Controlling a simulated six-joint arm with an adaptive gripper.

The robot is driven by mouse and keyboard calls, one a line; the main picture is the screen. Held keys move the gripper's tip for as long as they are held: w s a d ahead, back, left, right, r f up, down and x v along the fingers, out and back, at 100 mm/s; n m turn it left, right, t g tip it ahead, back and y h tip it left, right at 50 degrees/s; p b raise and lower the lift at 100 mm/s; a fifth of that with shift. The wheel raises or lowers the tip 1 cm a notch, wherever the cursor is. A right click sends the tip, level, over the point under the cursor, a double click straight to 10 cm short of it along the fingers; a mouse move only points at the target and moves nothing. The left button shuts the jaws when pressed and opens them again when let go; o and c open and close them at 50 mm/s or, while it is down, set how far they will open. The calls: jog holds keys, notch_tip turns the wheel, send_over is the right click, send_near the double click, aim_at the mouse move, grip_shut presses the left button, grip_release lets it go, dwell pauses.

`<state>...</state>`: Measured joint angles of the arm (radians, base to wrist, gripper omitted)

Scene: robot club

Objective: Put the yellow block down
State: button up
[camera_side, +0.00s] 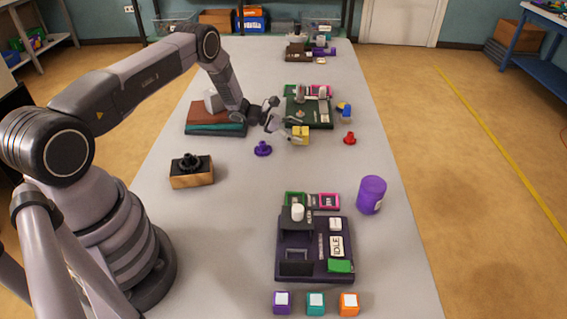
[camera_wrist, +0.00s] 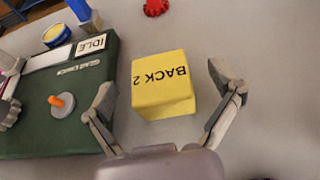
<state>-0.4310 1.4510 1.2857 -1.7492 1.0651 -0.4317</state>
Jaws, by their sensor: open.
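The yellow block (camera_wrist: 162,84) shows "BACK 2" on its top face in the wrist view. It sits between my gripper's spread fingers, with a gap on each side. In the side view the yellow block (camera_side: 300,135) is at the fingers' end, beside the green station's near edge. Whether it rests fully on the table is hard to tell there. My gripper (camera_wrist: 168,95) is open and holds nothing; in the side view it (camera_side: 285,130) reaches in from the left.
The green station (camera_wrist: 70,105), with an "IDLE" label, lies left of the block in the wrist view. A purple piece (camera_side: 263,149), a red piece (camera_side: 349,138) and a blue piece (camera_side: 346,114) stand nearby.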

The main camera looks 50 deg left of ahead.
jog(key=v, duration=0.9)
jog(key=shift+s+a+r, duration=0.1)
jog(key=shift+s, duration=0.05)
jog(key=s+d+r+m+g, duration=0.25)
jog(key=d+r+m, duration=0.2)
jog(key=r, duration=0.45)
jog(key=s+d+r+m+g+y, duration=0.1)
jog(key=s+d+r+m+g, duration=0.1)
jog(key=s+d+r+m, duration=0.45)
jog(key=d+r+m+g, duration=0.2)
jog(key=r+m, duration=0.1)
jog(key=r, duration=0.8)
jog(key=s+d+r+m+y, duration=0.2)
jog(key=s+r+m, duration=0.2)
jog(key=s, duration=0.4)
jog(key=s+d+r+m+y, duration=0.25)
jog(key=s+r, duration=0.25)
jog(key=s, duration=0.3)
jog(key=s+a+m+t+y, duration=0.2)
jog(key=s+m, duration=0.4)
jog(key=s, duration=0.5)
jog(key=shift+s+a+r+m+y, duration=0.4)
jog(key=shift+a+y, duration=0.15)
jog(key=shift+y, duration=0.4)
jog(key=shift+t, duration=0.25)
